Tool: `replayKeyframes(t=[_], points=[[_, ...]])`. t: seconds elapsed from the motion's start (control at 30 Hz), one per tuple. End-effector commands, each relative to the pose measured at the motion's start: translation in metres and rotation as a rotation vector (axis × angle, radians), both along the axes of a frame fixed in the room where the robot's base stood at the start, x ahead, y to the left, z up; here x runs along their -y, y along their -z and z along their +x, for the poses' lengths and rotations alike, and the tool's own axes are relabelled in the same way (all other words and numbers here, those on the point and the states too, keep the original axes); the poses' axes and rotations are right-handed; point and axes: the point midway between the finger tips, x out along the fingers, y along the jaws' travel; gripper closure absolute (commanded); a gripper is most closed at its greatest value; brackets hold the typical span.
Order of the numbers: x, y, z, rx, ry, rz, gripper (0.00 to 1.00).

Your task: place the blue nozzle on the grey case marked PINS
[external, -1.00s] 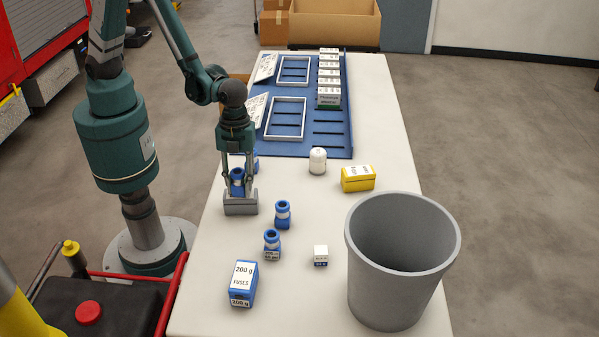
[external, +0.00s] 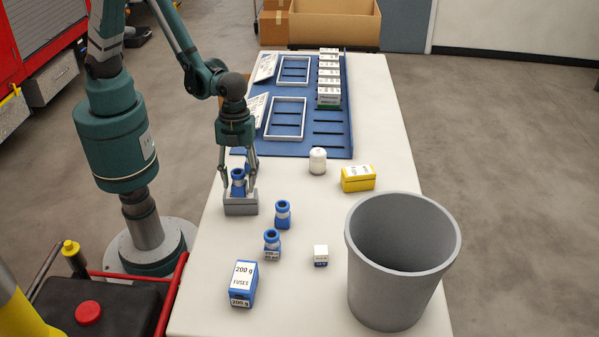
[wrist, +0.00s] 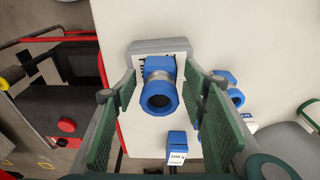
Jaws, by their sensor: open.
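A blue nozzle (external: 238,178) with a pale band stands upright on the grey case (external: 240,207), near the table's left side. My gripper (external: 238,184) is open, pointing down, with one finger on each side of this nozzle. In the wrist view the nozzle (wrist: 160,90) sits between the spread green finger pads, with space visible on both sides. The grey case (wrist: 158,46) shows beyond it with a white label, mostly covered by the nozzle; its lettering cannot be read.
Two similar blue nozzles (external: 283,214) (external: 272,244) stand to the right and nearer. A blue FUSES box (external: 243,284), a small white-and-blue box (external: 321,255), a white bottle (external: 318,161), a yellow box (external: 358,178) and a grey bin (external: 402,275) are around. A blue rack (external: 335,147) lies behind.

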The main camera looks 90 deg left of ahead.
Motion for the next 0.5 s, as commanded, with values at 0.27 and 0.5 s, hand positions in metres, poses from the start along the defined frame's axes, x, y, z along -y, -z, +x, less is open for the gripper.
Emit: replayKeyframes(t=[0.27,0.5], points=[[-0.005,-0.033,0.000,0.000,-0.001,0.000,0.58],[-0.010,-0.062,0.000,0.000,-0.001,0.000,0.58]])
